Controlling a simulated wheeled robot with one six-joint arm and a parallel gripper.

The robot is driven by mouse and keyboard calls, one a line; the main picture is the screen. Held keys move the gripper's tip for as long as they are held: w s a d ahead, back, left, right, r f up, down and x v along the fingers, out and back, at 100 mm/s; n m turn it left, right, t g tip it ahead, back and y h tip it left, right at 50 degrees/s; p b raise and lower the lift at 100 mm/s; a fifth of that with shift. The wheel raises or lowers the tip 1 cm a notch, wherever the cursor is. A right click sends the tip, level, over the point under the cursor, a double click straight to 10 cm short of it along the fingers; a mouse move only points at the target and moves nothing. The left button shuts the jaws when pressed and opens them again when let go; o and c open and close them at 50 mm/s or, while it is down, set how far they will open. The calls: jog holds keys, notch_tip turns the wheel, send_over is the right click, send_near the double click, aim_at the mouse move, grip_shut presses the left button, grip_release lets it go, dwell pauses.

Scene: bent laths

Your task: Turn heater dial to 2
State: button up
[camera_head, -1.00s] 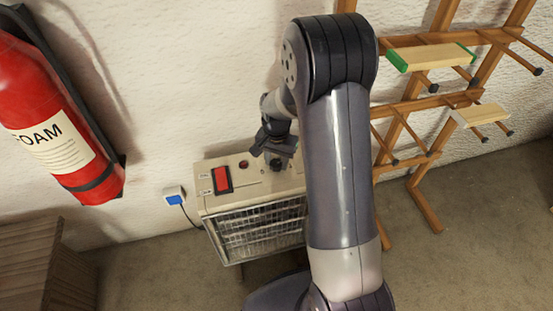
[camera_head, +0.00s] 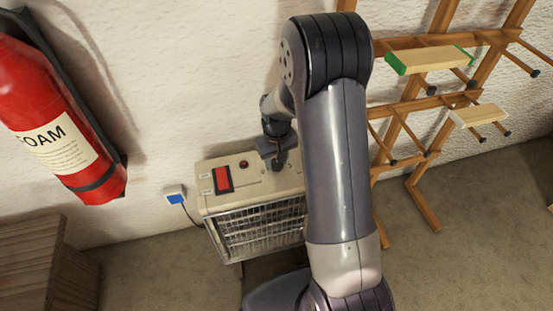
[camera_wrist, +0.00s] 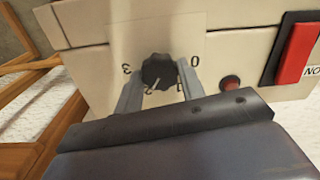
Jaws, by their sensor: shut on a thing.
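The heater (camera_head: 255,205) is a beige box with a wire grille, standing against the wall left of my arm. Its black ribbed dial (camera_wrist: 157,71) shows in the wrist view, with a 0 to its right and a 3 to its left. A pale pointer line on the dial seems to point down and slightly left, between those marks. In the head view my gripper (camera_head: 279,160) covers the dial.
A red rocker switch (camera_head: 222,180) and a small red lamp (camera_head: 244,164) sit left of the dial. A plug (camera_head: 174,194) with a cord is on the wall. A fire extinguisher (camera_head: 62,120) hangs at left; a wooden rack (camera_head: 425,200) stands right of my arm.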

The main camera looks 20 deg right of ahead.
aim_at(277, 163)
jog(key=shift+n, duration=0.5)
jog(key=o, duration=1)
notch_tip(277, 163, up, 11)
jog(key=shift+f+p, duration=0.1)
jog(key=shift+p, duration=0.9)
jog(key=shift+f, duration=0.1)
notch_tip(277, 163, down, 11)
jog(key=shift+r+b, duration=0.2)
jog(key=shift+b, duration=0.8)
jog(key=shift+r, duration=0.15)
